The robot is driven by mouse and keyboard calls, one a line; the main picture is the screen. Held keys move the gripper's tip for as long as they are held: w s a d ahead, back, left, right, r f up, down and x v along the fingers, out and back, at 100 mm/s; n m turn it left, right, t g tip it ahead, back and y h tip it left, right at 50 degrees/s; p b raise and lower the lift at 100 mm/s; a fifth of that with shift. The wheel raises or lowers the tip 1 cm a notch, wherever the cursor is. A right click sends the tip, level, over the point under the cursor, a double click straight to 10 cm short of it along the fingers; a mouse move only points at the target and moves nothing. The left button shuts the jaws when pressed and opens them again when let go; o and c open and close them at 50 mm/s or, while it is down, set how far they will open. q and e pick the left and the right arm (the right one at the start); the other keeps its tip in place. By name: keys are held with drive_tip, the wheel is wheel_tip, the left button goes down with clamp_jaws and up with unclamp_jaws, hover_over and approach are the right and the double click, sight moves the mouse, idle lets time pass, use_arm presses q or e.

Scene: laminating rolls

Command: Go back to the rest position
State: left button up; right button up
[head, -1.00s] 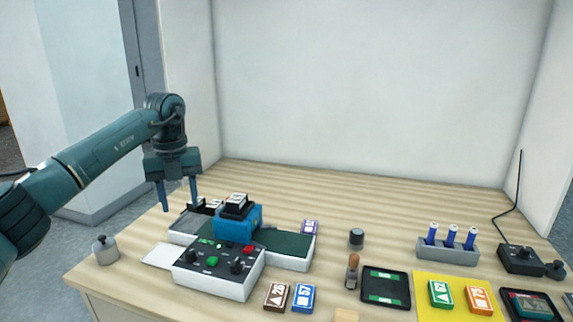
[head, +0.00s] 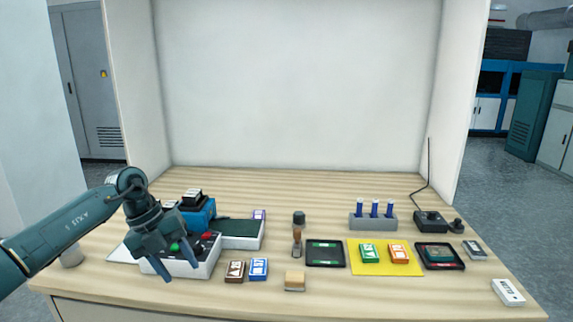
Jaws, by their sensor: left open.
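My left gripper (head: 180,277) is open and empty. It hangs in front of the white control box (head: 205,268) of the laminating machine and hides part of its buttons. The blue machine block (head: 200,215) with a black and white top stands just behind it. The dark green bed (head: 240,228) of the machine extends to the right. My right gripper is not in view.
Brown (head: 235,271) and blue (head: 258,268) cards lie right of the gripper. Further right are a black tray (head: 325,243), a yellow mat (head: 384,270) with green and orange cards, and a grey rack (head: 372,223) of blue tubes. The table's back is clear.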

use_arm(q)
drive_tip(key=s+d+f+n+t+h, duration=0.1)
drive_tip(key=s+d+n+t+h, duration=0.1)
drive_tip(key=s+d+h, duration=0.45)
drive_tip(key=s+d+f+n+t+h, duration=0.1)
drive_tip(key=d+f+h, duration=0.15)
drive_tip(key=d, duration=0.65)
drive_tip(key=s+d+f+n+t+h, duration=0.1)
drive_tip(key=s+d+n+t+h, duration=0.15)
drive_tip(key=d+h, duration=0.45)
drive_tip(key=s+a+f+n+t+y, duration=0.2)
drive_tip(key=s+a+f+n+y, duration=0.5)
drive_tip(key=n, duration=0.5)
drive_tip(key=s+a+f+n+t+y, duration=0.3)
drive_tip(key=s+a+f+n+y, duration=0.4)
drive_tip(key=s+f+n+y, duration=0.3)
wheel_tip(320, 180, down, 3)
drive_tip(key=shift+s+a+f+n, duration=0.15)
drive_tip(key=shift+s+a+n, duration=0.2)
drive_tip(key=shift+n, duration=0.7)
